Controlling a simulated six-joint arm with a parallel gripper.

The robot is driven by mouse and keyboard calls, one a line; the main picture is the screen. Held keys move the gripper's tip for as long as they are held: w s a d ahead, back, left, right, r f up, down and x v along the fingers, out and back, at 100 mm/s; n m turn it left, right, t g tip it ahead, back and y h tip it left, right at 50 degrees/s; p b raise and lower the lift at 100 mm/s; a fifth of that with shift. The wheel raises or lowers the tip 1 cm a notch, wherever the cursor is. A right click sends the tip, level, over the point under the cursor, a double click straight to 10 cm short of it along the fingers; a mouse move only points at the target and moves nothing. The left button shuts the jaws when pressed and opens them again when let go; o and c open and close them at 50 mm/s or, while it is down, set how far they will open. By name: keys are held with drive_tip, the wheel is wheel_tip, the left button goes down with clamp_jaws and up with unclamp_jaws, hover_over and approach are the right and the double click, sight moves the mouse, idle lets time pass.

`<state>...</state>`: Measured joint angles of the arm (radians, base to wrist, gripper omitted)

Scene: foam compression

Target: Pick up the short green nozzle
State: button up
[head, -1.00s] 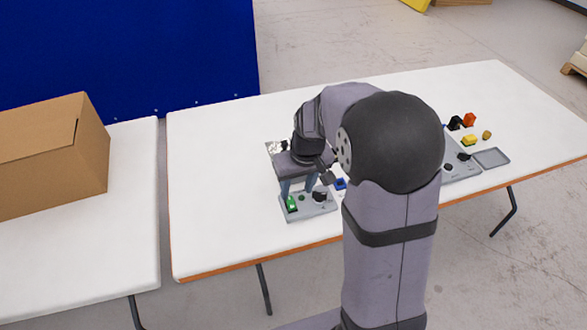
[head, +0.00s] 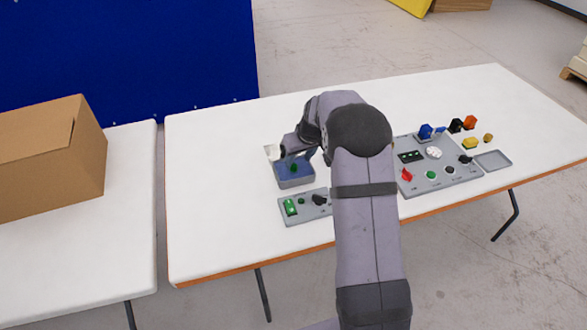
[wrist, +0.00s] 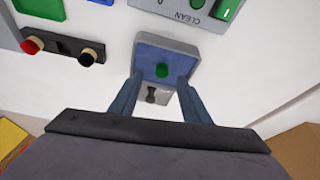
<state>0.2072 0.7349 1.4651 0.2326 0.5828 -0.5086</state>
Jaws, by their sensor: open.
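A small green piece, which looks like the short green nozzle (head: 294,168), is in a grey tray (head: 296,184) with a blue inside. In the wrist view the green nozzle (wrist: 161,71) appears as a rounded green shape near the middle of the tray (wrist: 190,47). My gripper (head: 296,163) is open over the tray, with its blue-grey fingers pointing down. In the wrist view my gripper (wrist: 160,82) has one finger on each side of the nozzle, with gaps between. The fingertips' height above the tray is hard to tell.
A grey panel (head: 300,214) with a green switch and a black knob lies just in front of the tray. A larger control panel (head: 450,183) and several coloured parts are on the right. A cardboard box (head: 40,155) stands on the left table.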

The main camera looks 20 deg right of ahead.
sight(294, 166)
drive_tip(key=shift+a+p+x, duration=0.2)
drive_tip(key=shift+p+x, duration=0.75)
drive_tip(key=shift+x, duration=1.7)
drive_tip(key=shift+w, duration=0.1)
clamp_jaws()
